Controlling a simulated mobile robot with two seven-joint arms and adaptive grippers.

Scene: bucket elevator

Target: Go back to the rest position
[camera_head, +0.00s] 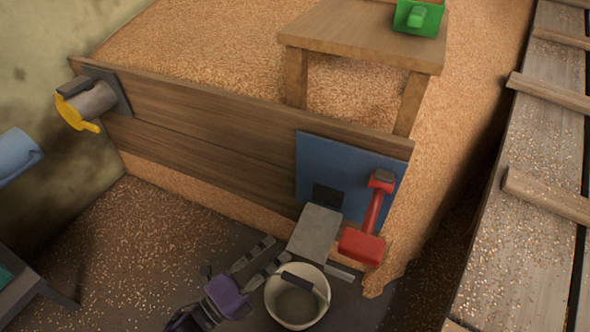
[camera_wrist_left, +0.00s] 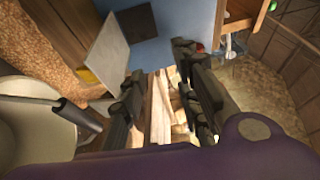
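My left gripper (camera_head: 275,250), purple with grey fingers, comes in low in the head view, just left of a white bucket (camera_head: 278,312). Its fingers are spread with nothing between them. In the left wrist view the two fingers of the left gripper (camera_wrist_left: 155,75) stand apart with a clear gap. The bucket stands below a grey chute (camera_head: 315,236), with its dark handle grip over the rim. The bucket also shows at the left of the left wrist view (camera_wrist_left: 25,125). The bucket looks empty. My right gripper is in neither view.
A blue panel (camera_head: 325,165) with a red lever (camera_head: 371,218) is on the wooden grain bin wall (camera_head: 210,115). A yellow-handled crank (camera_head: 80,110) sits at its left end. A wooden table (camera_head: 355,35) stands in the grain. A plank walkway (camera_head: 525,150) runs along the right.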

